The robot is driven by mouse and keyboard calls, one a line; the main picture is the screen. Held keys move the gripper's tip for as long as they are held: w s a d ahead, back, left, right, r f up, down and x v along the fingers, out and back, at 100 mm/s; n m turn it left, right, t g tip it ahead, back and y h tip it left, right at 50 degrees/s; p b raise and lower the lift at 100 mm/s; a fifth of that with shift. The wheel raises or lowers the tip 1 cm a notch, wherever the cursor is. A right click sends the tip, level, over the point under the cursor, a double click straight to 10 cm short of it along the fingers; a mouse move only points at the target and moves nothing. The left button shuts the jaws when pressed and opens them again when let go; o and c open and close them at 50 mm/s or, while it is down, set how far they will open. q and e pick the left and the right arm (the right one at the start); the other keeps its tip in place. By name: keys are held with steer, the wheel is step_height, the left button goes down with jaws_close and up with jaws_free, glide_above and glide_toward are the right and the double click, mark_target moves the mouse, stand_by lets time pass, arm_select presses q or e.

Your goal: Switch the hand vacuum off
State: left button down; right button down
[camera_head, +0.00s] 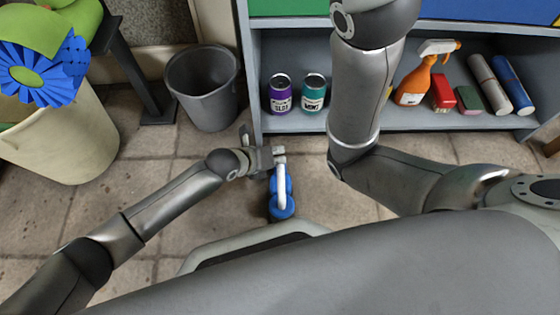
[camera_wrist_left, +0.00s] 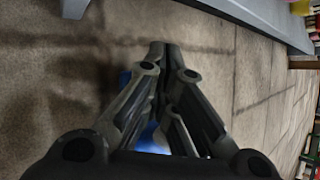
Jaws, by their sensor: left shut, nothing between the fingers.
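The hand vacuum (camera_head: 283,207), blue with a pale handle, is near the middle of the head view, just in front of the shelf. My left gripper (camera_head: 277,154) is at its far end, close above or beside it; I cannot tell whether they touch. In the left wrist view the fingers of my left gripper (camera_wrist_left: 164,50) are together with nothing between them. Parts of the blue hand vacuum (camera_wrist_left: 152,140) show behind the fingers, which hide most of it. Its switch cannot be made out. My right arm crosses the head view, but its gripper is out of view.
A grey shelf (camera_head: 385,122) holds a purple can (camera_head: 280,95), a teal can (camera_head: 314,94), an orange spray bottle (camera_head: 422,82) and other items. A grey bin (camera_head: 204,90) and a cream bin (camera_head: 62,140) stand at the left. Tiled floor left of the vacuum is clear.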

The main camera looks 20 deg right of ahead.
arm_select(q)
steer(key=shift+r, duration=0.1)
steer(key=shift+r+p, duration=0.85)
step_height(320, 180, up, 6)
steer(key=p, duration=0.5)
stand_by(0.3)
